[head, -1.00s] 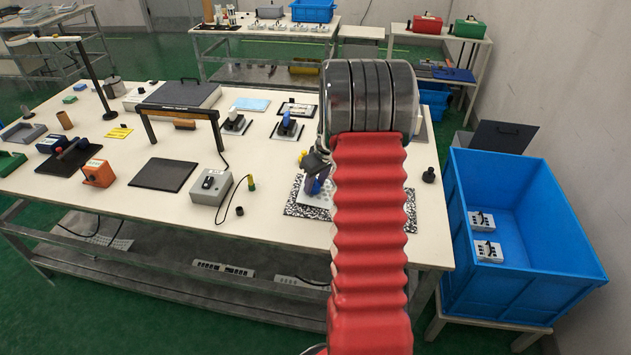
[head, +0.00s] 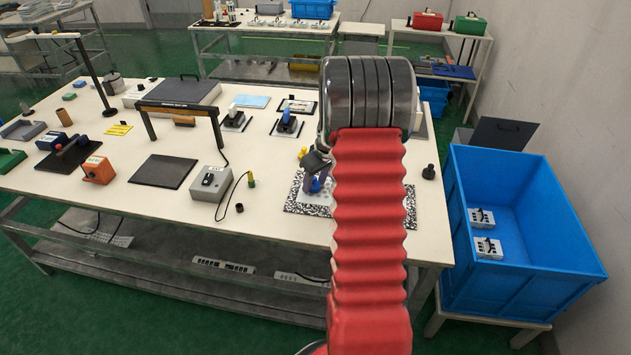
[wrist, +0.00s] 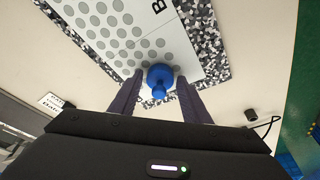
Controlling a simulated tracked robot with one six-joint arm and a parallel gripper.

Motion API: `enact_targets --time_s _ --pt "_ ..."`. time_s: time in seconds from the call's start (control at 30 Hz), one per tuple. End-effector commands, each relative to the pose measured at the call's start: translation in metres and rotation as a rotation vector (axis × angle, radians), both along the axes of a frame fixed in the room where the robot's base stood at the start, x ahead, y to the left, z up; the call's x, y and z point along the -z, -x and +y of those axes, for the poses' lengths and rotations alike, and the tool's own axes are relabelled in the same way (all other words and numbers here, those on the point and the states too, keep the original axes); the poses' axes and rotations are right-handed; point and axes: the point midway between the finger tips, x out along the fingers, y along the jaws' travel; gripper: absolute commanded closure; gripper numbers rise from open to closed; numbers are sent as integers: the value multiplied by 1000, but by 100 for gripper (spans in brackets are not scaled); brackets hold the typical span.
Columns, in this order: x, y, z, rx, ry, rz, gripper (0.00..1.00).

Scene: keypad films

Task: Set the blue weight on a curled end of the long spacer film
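The blue weight (wrist: 160,76) stands near the lower end of a white sheet with grey dots (wrist: 118,32), which looks like the long spacer film. It also shows in the head view (head: 316,186). The sheet lies over a black-and-white speckled mat (wrist: 213,50). I cannot tell how far its end curls. My gripper (wrist: 160,79) is over that end, with one purple finger on each side of the weight. A narrow gap shows between the weight and each finger, so the gripper looks open. My arm hides much of the mat in the head view.
A small black knobbed piece (head: 428,172) stands right of the mat. A grey switch box (head: 211,184) with a cable and a dark flat pad (head: 163,172) lie to the left. A blue bin (head: 530,285) stands beyond the table's right edge. Bare tabletop surrounds the mat.

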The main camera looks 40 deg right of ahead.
Motion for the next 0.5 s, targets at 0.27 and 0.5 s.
enact_targets --time_s 0.27,0.5 --pt "0 0 0 0 0 0 45" --pt "-2 1 0 0 0 0 45"
